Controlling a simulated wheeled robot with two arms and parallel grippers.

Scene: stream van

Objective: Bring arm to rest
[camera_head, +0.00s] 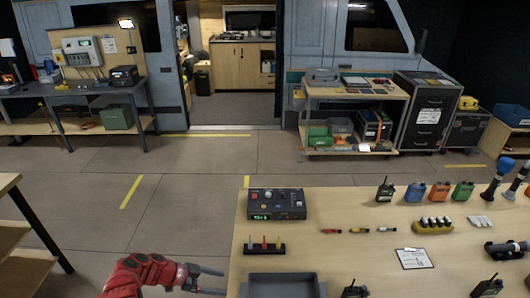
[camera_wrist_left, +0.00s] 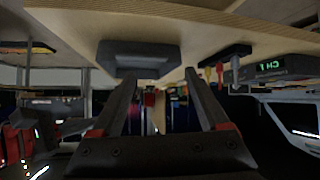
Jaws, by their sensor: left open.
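My left arm, red, comes in at the bottom of the head view. Its left gripper (camera_head: 224,282) is open, with two dark fingers pointing right, beside the left edge of the wooden table (camera_head: 375,215). In the left wrist view the fingers of the left gripper (camera_wrist_left: 160,76) are spread apart, with nothing seen held between them. That view looks turned over, with the table edge across its top. My right gripper is not in view.
A dark grey tray (camera_head: 283,278) lies near the gripper on the table's front left. Behind it stand a small rack (camera_head: 264,250) with coloured pieces and a black control box (camera_head: 276,204). A wooden shelf (camera_head: 12,235) stands at far left; the floor between is clear.

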